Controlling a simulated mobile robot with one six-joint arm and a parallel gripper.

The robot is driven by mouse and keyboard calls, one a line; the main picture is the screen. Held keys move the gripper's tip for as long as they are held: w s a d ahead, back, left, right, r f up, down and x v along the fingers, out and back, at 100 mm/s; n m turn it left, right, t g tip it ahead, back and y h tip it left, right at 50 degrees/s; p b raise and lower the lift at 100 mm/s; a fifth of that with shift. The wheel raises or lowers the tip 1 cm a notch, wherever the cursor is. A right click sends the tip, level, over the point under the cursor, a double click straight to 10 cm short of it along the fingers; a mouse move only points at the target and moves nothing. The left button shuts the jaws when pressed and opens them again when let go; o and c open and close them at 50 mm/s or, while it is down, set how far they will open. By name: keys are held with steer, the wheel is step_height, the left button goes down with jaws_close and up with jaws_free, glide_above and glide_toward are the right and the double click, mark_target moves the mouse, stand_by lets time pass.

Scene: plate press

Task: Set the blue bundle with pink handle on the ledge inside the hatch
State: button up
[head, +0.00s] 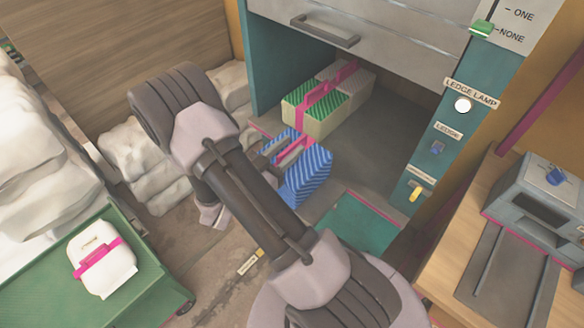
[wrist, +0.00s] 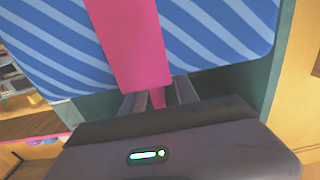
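The blue striped bundle (head: 308,180) with a pink handle hangs at the front left of the hatch opening. It fills the top of the wrist view (wrist: 220,35), its pink strap (wrist: 132,45) running down between my fingers. My gripper (head: 284,150) is shut on the pink handle; my arm hides part of the bundle in the head view. The grey ledge (head: 378,140) inside the hatch is bare in its middle and right. I cannot tell whether the bundle touches the ledge's front edge.
A green striped bundle (head: 312,108) with a pink handle and a pale bundle (head: 352,80) stand at the ledge's back left. The raised grey hatch door (head: 370,35) is above. A panel with a lit ledge lamp (head: 462,105) borders the right. White sacks (head: 130,150) lie left.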

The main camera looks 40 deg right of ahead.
steer(key=shift+d, duration=0.7)
jaws_close()
steer(key=shift+r, duration=0.1)
stand_by(0.7)
